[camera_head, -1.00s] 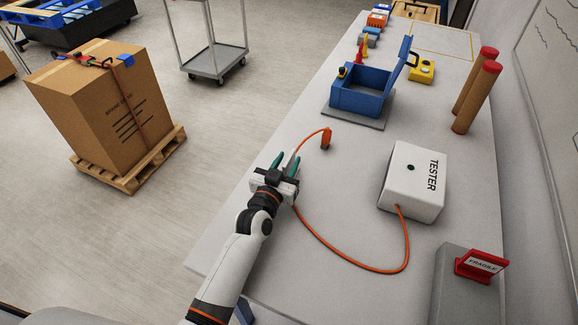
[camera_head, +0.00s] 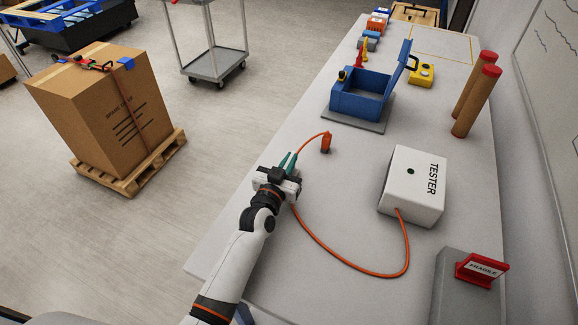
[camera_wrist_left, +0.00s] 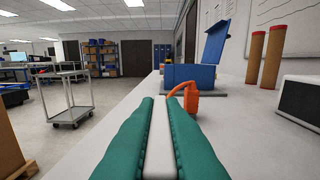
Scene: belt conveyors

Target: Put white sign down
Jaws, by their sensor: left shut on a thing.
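My left gripper (camera_head: 288,160) is low over the near left part of the table, its teal fingers close together. In the left wrist view the fingers (camera_wrist_left: 160,100) are shut on a narrow white piece (camera_wrist_left: 160,140), seen end-on between them. It looks like the white sign, but its face and any writing are hidden. In the head view the fingers hide it, so I cannot tell whether it touches the tabletop. An orange plug (camera_head: 326,143) stands just beyond the fingertips, apart from them in the head view. My right gripper is not in view.
A white tester box (camera_head: 412,180) stands to the right, its orange cable (camera_head: 345,262) looping across the table (camera_head: 300,225) to the plug. A blue open box (camera_head: 360,103) and brown tubes (camera_head: 470,112) stand farther back. A red FRAGILE sign (camera_head: 482,269) is front right.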

